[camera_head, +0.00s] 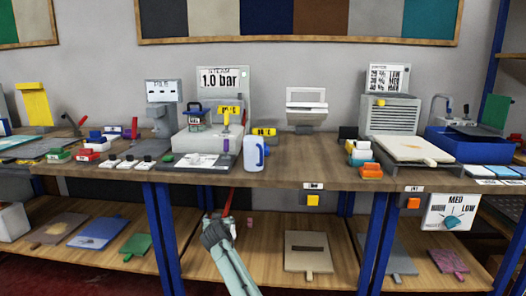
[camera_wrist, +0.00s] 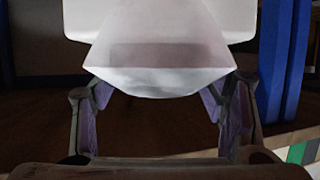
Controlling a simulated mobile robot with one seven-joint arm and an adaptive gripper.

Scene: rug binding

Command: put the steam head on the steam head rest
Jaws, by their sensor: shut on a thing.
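My gripper (camera_head: 222,214) is in front of the bench, below the top's front edge. In the wrist view its two fingers (camera_wrist: 158,103) are spread around a pale, wedge-nosed thing (camera_wrist: 150,50) and shut on it. This looks like the steam head, but only part of it shows, and the head view does not show it clearly. A thin red part (camera_head: 229,200) sticks up beside the gripper. The grey steam unit (camera_head: 195,146) stands on the bench under its "1.0 bar" display (camera_head: 222,80). I cannot tell for certain which thing is the steam head rest.
A white jug (camera_head: 252,155) stands near the front edge of the bench (camera_head: 300,176). A pale stand (camera_head: 306,107) is behind it, with free top between. Blue legs (camera_head: 373,245) and a lower shelf (camera_head: 265,262) with flat boards are close to my arm.

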